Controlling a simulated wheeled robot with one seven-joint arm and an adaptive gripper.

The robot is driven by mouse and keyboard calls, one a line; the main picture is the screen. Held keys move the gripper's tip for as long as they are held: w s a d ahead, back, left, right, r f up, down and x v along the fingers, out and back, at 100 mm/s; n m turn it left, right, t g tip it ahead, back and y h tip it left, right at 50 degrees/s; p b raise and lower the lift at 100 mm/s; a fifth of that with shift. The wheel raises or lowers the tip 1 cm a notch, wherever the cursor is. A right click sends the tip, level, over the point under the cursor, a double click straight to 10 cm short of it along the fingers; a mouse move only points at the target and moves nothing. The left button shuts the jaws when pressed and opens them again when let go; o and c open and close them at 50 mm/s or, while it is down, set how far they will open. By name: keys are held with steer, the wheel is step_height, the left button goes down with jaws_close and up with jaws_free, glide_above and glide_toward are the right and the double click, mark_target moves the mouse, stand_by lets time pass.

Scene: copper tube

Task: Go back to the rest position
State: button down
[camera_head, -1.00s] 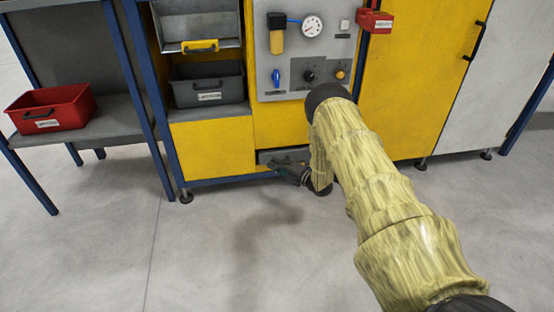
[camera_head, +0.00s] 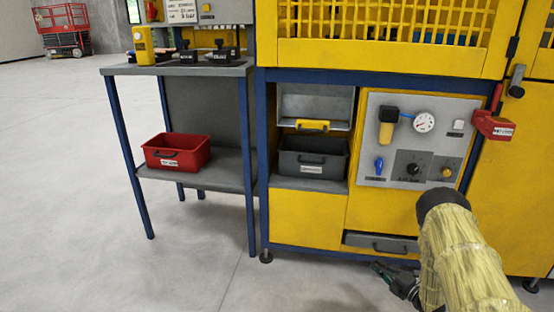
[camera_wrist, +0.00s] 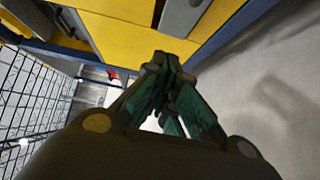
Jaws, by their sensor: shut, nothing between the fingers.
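My gripper (camera_head: 393,280) shows low in the head view, in front of the lower part of the yellow machine (camera_head: 305,219), partly hidden by my cloth-covered arm. In the wrist view my gripper (camera_wrist: 172,118) has its green-padded fingers brought together with nothing between them. It is apart from the machine front, with yellow panels above it and the grey floor to its right in that view.
A grey drawer (camera_head: 381,243) is low on the machine. A dark grey bin (camera_head: 313,158) sits in a bay beside the gauge panel (camera_head: 400,160). A side table (camera_head: 217,181) holds a red bin (camera_head: 176,152) on its lower shelf. Floor (camera_head: 60,180) at left is clear.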

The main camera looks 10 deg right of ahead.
steer(key=s+a+f+m+g+h, duration=0.3)
steer(key=s+a+f+m, duration=0.2)
steer(key=s+a+m, duration=0.3)
steer(key=s+a+f+m+g+h, duration=0.3)
steer(key=s+a+f+m, duration=0.25)
steer(key=a, duration=0.35)
steer(key=s+a+r+m+g, duration=0.2)
steer(key=s+a+m+g, duration=0.15)
steer(key=s, duration=0.75)
steer(key=s+a+r+m+g+h+p, duration=0.1)
steer(key=s+a+r+m+g, duration=0.25)
steer(key=s, duration=0.85)
steer(key=s+a+r+m+g, duration=0.1)
steer(key=s+a+m+g, duration=0.3)
steer(key=s, duration=0.7)
step_height(320, 180, up, 37)
steer(key=a+n+p, duration=0.1)
steer(key=p, duration=3.6)
steer(key=shift+w+f+t+p, duration=0.2)
steer(key=shift+t+p, duration=0.1)
steer(key=shift+p, duration=0.05)
steer(key=shift+n, duration=0.25)
